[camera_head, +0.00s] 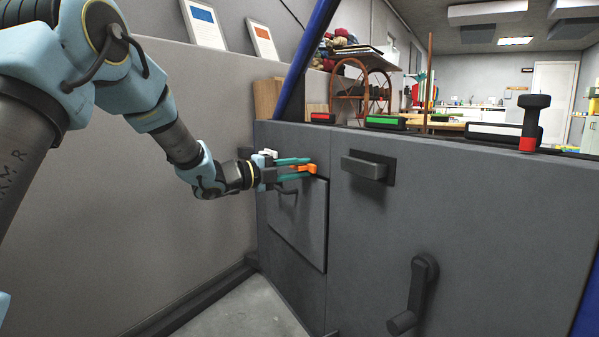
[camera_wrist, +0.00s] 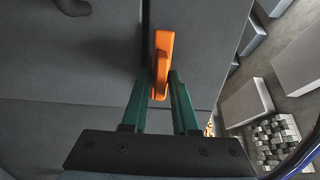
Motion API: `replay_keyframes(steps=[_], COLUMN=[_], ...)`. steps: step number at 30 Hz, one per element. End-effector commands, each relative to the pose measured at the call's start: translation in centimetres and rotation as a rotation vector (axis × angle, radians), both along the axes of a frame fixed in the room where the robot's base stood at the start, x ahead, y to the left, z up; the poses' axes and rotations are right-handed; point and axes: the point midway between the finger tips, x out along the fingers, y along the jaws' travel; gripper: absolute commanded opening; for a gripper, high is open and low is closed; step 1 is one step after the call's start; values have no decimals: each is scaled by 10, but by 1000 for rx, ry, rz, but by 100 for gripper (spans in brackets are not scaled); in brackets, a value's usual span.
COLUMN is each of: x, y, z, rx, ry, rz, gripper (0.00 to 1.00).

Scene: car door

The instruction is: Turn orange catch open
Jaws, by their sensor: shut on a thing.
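The orange catch (camera_head: 306,169) sits at the top edge of a square grey flap (camera_head: 300,225) on the grey door panel. In the wrist view the catch (camera_wrist: 163,50) shows as a long orange piece, its near end between the two green fingers. My gripper (camera_head: 308,169) reaches in from the left with its fingers shut on the catch. The fingertips also show in the wrist view (camera_wrist: 161,78). The flap looks flush or nearly flush with the panel. In the head view the fingers hide part of the catch.
A grey handle (camera_head: 365,168) sticks out right of the flap. A black crank (camera_head: 414,295) hangs lower down. On the top ledge stand red (camera_head: 323,118) and green (camera_head: 386,122) switches and a black knob (camera_head: 532,120). The floor (camera_head: 250,308) below left is clear.

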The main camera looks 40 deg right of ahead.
Motion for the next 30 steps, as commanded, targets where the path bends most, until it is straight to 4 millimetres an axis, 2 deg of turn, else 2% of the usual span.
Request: replay_keyframes(steps=[8,9,13,23,26,30], x=[-1,-1,-1,1,5,11], y=[0,0,0,5,17,44], z=[-1,-1,-1,0,2,2], rx=[2,2,1,1,2,2], ry=[-1,-1,-1,0,0,1], rz=[-3,-3,-2,0,3,3], gripper=[0,31,45,45,45,45])
